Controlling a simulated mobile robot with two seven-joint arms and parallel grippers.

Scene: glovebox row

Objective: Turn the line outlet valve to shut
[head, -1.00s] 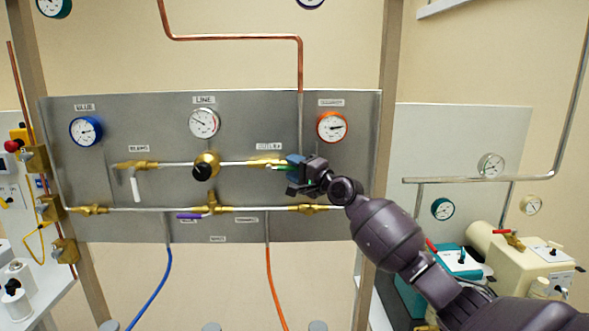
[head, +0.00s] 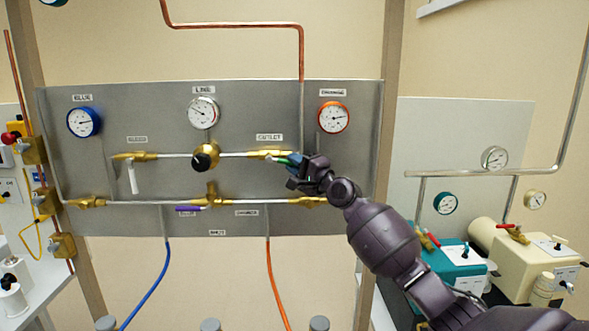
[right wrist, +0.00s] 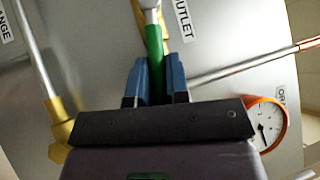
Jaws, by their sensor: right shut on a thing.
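The line outlet valve is a brass body (head: 268,153) on the upper silver pipe, below the OUTLET label (head: 269,137). Its lever has a green grip (head: 279,161), pointing right and slightly down from the valve in the head view. My right gripper (head: 293,163) is shut on this grip at the right of the valve. In the right wrist view the green grip (right wrist: 154,42) stands between the two blue fingers, with the lever's pale metal end beyond them. The lower part of the grip is hidden by the gripper. My left gripper is not in view.
The black-knobbed regulator (head: 203,160) sits left of the outlet valve, and a white lever (head: 133,178) hangs farther left. A purple lever (head: 190,208) lies along the lower pipe. The orange gauge (head: 333,117) is just above my right gripper. Pumps (head: 520,265) stand at the right.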

